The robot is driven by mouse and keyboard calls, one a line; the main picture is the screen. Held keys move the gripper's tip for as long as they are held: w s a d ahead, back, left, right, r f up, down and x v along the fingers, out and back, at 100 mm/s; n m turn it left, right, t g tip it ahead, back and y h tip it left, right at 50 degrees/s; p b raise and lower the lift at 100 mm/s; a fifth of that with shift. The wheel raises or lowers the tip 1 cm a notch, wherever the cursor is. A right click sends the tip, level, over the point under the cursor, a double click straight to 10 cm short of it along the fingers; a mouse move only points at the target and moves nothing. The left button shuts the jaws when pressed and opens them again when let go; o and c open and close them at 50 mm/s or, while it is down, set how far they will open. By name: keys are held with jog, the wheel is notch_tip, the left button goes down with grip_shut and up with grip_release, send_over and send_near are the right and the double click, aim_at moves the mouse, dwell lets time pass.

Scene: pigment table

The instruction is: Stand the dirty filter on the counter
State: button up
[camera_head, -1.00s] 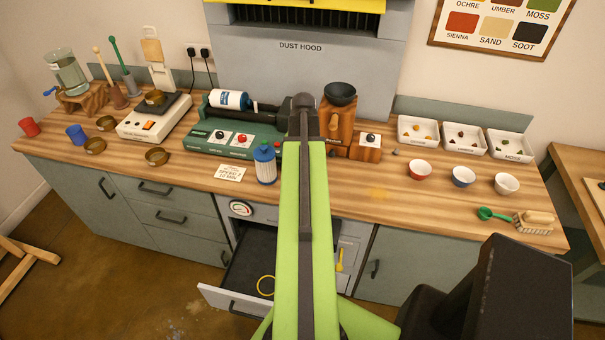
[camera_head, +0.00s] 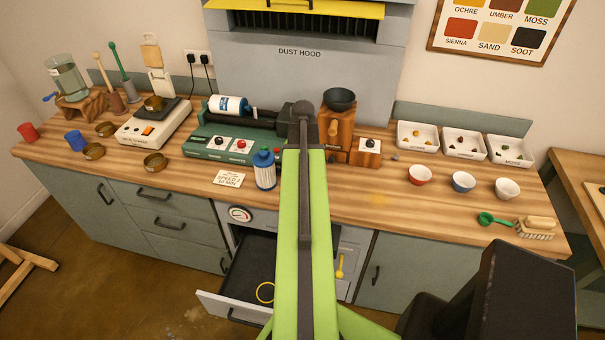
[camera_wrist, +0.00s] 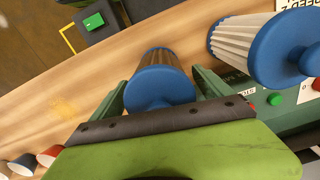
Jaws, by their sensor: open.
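In the wrist view, a filter with a blue cap and dull grey-brown pleats (camera_wrist: 159,58) stands on the wooden counter (camera_wrist: 55,95) between the two fingers of my open gripper (camera_wrist: 160,92). The fingers lie on either side of its cap; I cannot tell whether they touch it. A second blue-capped filter with paler pleats (camera_wrist: 238,45) is to its right. In the head view, the paler filter (camera_head: 265,175) stands upright at the counter's front, left of my arm. The arm hides the grey-brown filter and my gripper there.
A green machine (camera_head: 225,155) with a white cylinder stands behind the paler filter, a wooden mill (camera_head: 337,135) right of my arm. Below the counter, a drawer (camera_head: 240,305) is open, with a yellow ring inside.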

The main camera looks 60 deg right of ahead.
notch_tip(320, 180, up, 12)
jog(key=p, duration=1.2)
jog(key=shift+r, duration=0.15)
jog(key=shift+w+a, duration=0.2)
jog(key=shift+w, duration=0.05)
jog(key=w+a+n, duration=0.7)
jog(key=w+a, duration=0.9)
jog(key=a, duration=0.4)
jog(key=w+a+n, duration=0.2)
jog(key=a+n, duration=0.2)
jog(key=a, duration=1.1)
jog(key=w+a+n, duration=0.3)
jog(key=a+n, duration=0.2)
jog(key=a, duration=1)
jog(key=shift+w+a, duration=0.2)
jog(key=shift+a, duration=0.2)
